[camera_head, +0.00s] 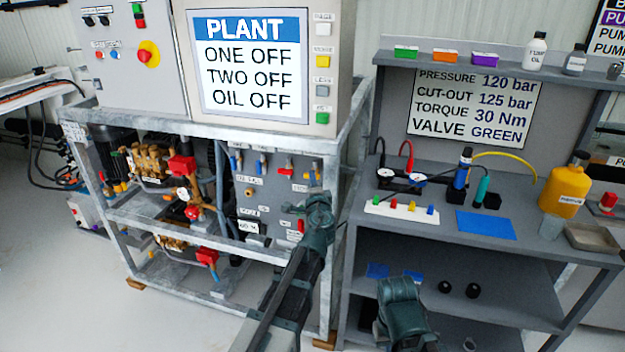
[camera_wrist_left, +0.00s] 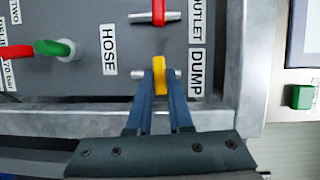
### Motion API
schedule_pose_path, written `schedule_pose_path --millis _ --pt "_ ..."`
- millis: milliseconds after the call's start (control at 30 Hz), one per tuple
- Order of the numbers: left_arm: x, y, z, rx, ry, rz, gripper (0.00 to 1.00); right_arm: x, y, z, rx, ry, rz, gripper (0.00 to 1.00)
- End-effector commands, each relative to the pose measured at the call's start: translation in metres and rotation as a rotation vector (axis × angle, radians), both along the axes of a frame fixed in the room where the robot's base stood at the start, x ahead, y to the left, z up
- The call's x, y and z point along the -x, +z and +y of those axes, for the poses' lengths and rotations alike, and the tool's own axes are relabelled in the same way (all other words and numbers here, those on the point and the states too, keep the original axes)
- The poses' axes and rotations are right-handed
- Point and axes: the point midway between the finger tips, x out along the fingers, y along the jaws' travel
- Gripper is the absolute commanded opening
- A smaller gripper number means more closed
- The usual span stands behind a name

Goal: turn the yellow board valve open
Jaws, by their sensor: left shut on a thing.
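The yellow board valve (camera_wrist_left: 159,67) is a small yellow lever on the grey valve board, between the HOSE and DUMP labels in the left wrist view. Its lever lies crosswise to its short grey pipe stub. My left gripper (camera_wrist_left: 160,88) is shut on this lever, one dark finger on each side.
A red lever (camera_wrist_left: 158,12) sits close above the yellow one, and a green-tipped lever (camera_wrist_left: 54,48) is to the left. The galvanised frame (camera_wrist_left: 215,118) runs close below and right of it. A grey workbench (camera_head: 450,250) with tools stands right of the rig.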

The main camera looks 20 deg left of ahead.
Motion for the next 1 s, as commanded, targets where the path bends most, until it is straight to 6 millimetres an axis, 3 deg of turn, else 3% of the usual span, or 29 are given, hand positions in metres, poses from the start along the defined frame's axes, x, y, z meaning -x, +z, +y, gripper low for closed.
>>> schedule_pose_path --millis 500,1000 --pt "0.001 0.008 0.001 0.444 -0.001 0.014 0.00 0.000 0.043 0.000 0.000 0.000 0.000 0.00" --pt "0.001 0.009 0.004 0.917 0.000 0.030 0.00 0.000 0.074 0.000 0.000 0.000 0.000 0.00"
